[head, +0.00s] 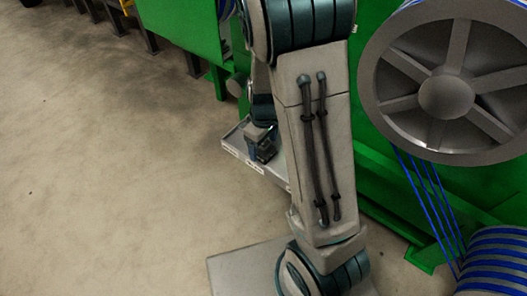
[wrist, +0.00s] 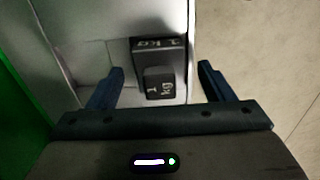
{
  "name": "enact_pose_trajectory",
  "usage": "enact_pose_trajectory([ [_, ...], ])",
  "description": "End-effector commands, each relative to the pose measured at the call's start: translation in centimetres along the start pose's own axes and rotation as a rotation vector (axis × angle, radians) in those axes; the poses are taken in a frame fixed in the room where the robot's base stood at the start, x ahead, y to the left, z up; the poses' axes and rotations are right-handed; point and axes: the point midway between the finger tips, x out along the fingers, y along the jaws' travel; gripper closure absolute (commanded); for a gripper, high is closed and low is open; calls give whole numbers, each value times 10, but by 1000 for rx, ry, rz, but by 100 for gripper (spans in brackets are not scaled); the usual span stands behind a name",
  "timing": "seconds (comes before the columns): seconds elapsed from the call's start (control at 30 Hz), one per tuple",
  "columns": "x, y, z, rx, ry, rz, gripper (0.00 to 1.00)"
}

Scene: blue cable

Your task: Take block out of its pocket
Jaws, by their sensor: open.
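The dark block (wrist: 172,46), marked "1 kg", sits in a pocket of the pale grey tray (wrist: 80,45) in the wrist view. A smaller raised part with white lettering stands on its near side. My gripper (wrist: 161,68) is open, with one blue finger left of the block and the other to its right, past the tray's edge. I see a gap on both sides and no contact. In the head view the tray (head: 236,142) is partly hidden behind my arm, and my gripper is small and dark there.
A green machine (head: 185,30) stands behind the tray. A large grey spoked reel (head: 445,95) is at the right, with blue cable (head: 430,200) running down to a wound drum (head: 495,262). Bare floor (head: 100,190) is open at the left.

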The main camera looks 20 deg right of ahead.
Motion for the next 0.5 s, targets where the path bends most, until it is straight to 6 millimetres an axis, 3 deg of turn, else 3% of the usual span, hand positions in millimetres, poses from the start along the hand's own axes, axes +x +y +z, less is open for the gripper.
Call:
enact_pose_trajectory([
  [0.1, -1, 0, 0, 0, 0, 0, 28],
  [0.37, -1, 0, 0, 0, 0, 0, 100],
  [0.5, -2, 1, 0, 0, 2, 1, 100],
])
